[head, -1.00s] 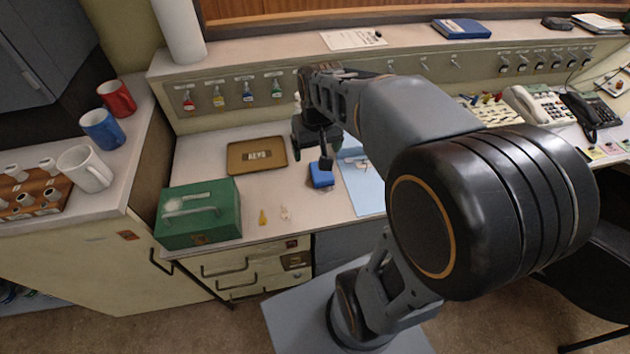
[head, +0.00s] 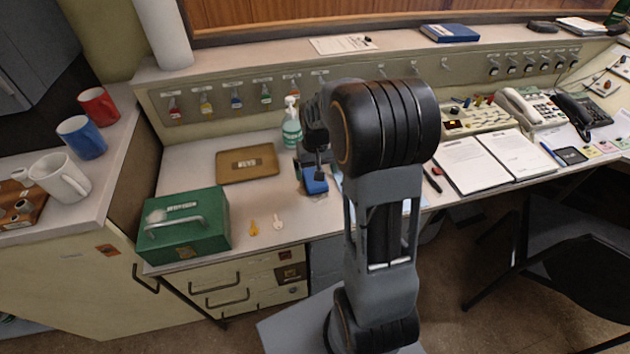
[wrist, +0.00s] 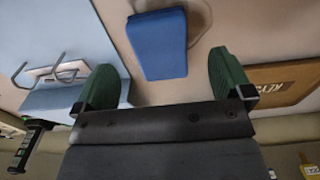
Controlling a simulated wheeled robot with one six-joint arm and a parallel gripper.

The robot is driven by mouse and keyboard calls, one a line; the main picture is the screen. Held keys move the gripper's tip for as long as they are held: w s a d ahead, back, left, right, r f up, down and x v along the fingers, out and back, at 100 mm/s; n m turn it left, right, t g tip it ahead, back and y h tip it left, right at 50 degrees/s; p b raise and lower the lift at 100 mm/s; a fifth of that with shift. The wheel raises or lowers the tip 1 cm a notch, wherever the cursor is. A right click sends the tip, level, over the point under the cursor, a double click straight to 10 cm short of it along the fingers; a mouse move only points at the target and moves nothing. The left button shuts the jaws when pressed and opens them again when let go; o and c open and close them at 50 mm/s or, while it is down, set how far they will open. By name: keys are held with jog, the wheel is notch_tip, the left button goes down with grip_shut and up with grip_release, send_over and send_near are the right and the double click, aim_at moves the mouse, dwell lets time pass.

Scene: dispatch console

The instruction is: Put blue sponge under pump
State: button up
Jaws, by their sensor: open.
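The blue sponge (head: 316,185) lies flat on the desk near its front edge, partly hidden by my gripper in the head view. My gripper (head: 313,168) is above it, pointing down. In the wrist view the sponge (wrist: 158,45) shows just beyond and between the two green fingertips (wrist: 163,72), with a gap on each side. My gripper is open and empty. The pump (head: 292,127), a green bottle with a white pump top, stands upright at the back of the desk, behind and left of my gripper.
A brown key tray (head: 247,166) lies left of the sponge. A green box (head: 183,227) stands at the front left, with two small keys (head: 265,225) beside it. A blue sheet with a metal clip (wrist: 62,72) lies left of the sponge in the wrist view. Desk between tray and pump is clear.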

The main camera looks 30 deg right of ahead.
jog(key=shift+f, duration=2.65)
jog(key=shift+c, duration=0.5)
jog(key=c, duration=1)
jog(key=shift+o, duration=0.2)
